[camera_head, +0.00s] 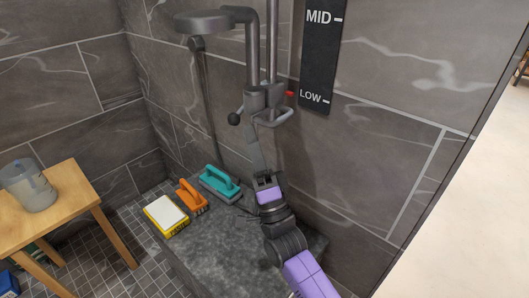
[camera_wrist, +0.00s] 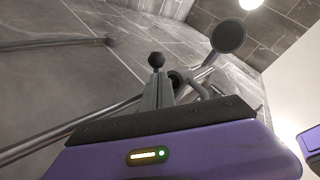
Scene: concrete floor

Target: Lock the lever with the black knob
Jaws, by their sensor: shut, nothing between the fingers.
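The black knob (camera_head: 234,118) sticks out to the left of the grey slider bracket (camera_head: 262,97) on the vertical shower rail. My gripper (camera_head: 252,138) reaches up from below, its tip just below the bracket and a little right of the knob. In the wrist view the knob (camera_wrist: 156,60) shows just past the tips of my fingers (camera_wrist: 158,80). The fingers are shut with nothing between them. I cannot tell whether they touch the knob or its lever; the lever's stem is mostly hidden behind them.
A black sign (camera_head: 320,50) reads MID and LOW; a red pointer (camera_head: 290,93) sits by LOW. A shower head (camera_head: 205,21) hangs upper left. A wooden stool (camera_head: 75,185) holds a pitcher.

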